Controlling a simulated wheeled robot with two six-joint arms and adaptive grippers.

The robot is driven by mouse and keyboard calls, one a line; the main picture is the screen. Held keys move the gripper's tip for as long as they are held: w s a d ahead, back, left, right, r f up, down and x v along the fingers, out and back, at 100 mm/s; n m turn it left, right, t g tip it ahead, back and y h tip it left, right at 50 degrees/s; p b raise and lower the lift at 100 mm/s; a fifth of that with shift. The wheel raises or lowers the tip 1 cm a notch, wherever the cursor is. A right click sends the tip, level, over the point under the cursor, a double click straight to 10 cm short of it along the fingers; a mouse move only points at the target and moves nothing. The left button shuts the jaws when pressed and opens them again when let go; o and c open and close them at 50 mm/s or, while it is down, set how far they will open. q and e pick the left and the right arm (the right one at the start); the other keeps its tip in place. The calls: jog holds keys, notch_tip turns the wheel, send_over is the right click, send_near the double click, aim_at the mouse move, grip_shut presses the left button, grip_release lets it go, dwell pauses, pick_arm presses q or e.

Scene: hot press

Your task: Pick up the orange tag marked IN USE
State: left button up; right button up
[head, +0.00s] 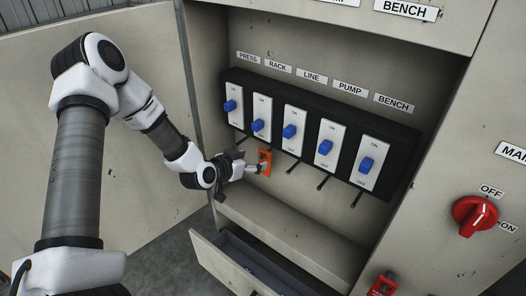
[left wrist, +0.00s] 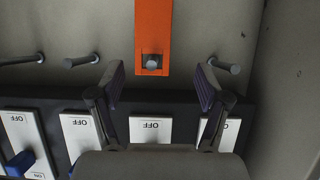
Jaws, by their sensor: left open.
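The orange tag (head: 264,160) hangs on the peg below the RACK switch (head: 261,118). In the left wrist view, the tag (left wrist: 153,25) is upside down with the peg's end (left wrist: 153,62) through its hole. No writing is readable on it. My left gripper (head: 248,166) is at the tag, just to its left in the head view. In the left wrist view, the left gripper (left wrist: 160,82) is open, with one finger on each side of the tag's peg end. Both fingers look apart from the tag. My right gripper is not in view.
Bare pegs (head: 293,167) stick out under the other switches; one peg (left wrist: 227,67) is close to a finger in the wrist view. A drawer (head: 232,262) stands open below. A red rotary switch (head: 475,216) and a small red object (head: 383,286) are at right.

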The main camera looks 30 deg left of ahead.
aim_at(264, 160)
pick_arm(q)
jog(key=x, duration=0.3)
jog(key=d+p+x, duration=0.1)
jog(key=x, duration=0.2)
jog(key=shift+w+d+f, duration=0.15)
jog(key=shift+f, duration=0.15)
jog(key=shift+a+f, duration=0.2)
jog(key=shift+a, duration=0.05)
jog(key=shift+c, duration=1.3)
jog(key=c, duration=0.6)
jog(key=shift+d, duration=0.15)
jog(key=shift+c, duration=0.9)
jog(key=shift+r, duration=0.1)
